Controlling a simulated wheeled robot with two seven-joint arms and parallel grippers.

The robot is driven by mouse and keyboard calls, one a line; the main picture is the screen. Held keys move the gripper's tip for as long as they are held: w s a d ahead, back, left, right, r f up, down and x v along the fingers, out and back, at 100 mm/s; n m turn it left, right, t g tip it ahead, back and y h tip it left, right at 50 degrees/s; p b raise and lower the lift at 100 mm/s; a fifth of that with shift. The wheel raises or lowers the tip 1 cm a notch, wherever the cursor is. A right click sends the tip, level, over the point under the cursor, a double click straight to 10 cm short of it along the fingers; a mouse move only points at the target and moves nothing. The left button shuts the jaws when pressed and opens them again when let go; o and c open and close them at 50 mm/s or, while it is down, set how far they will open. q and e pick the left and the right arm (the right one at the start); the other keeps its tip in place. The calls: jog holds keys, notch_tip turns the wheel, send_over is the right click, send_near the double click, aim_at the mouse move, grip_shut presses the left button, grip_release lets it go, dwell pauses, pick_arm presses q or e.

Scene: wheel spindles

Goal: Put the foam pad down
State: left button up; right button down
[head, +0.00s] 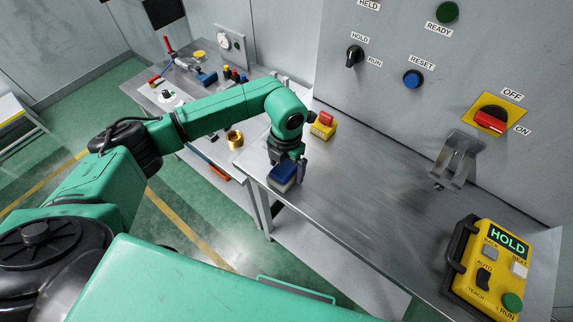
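The foam pad (284,172) looks like a small block, blue on top with a pale lower layer. It is at the left front part of the steel bench, near its front edge. My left gripper (287,164) points down over the pad and appears shut on it, with a finger showing at the pad's right side. I cannot tell whether the pad's underside touches the bench. My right gripper is not in view.
The steel bench (370,215) is clear to the right of the pad. A yellow box with a red top (323,125) stands behind it. A metal bracket (457,160) and a yellow pendant reading HOLD (500,268) are at right. A side table (180,100) holds tools.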

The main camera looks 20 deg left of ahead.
aim_at(287, 166)
pick_arm(q)
jog(key=shift+w, duration=0.1)
notch_tip(287, 166, up, 4)
jog(key=b, duration=0.4)
jog(key=shift+d+r, duration=0.1)
jog(key=shift+r, duration=0.05)
notch_tip(287, 166, up, 10)
jog(key=b, duration=0.2)
jog(key=shift+b, duration=0.3)
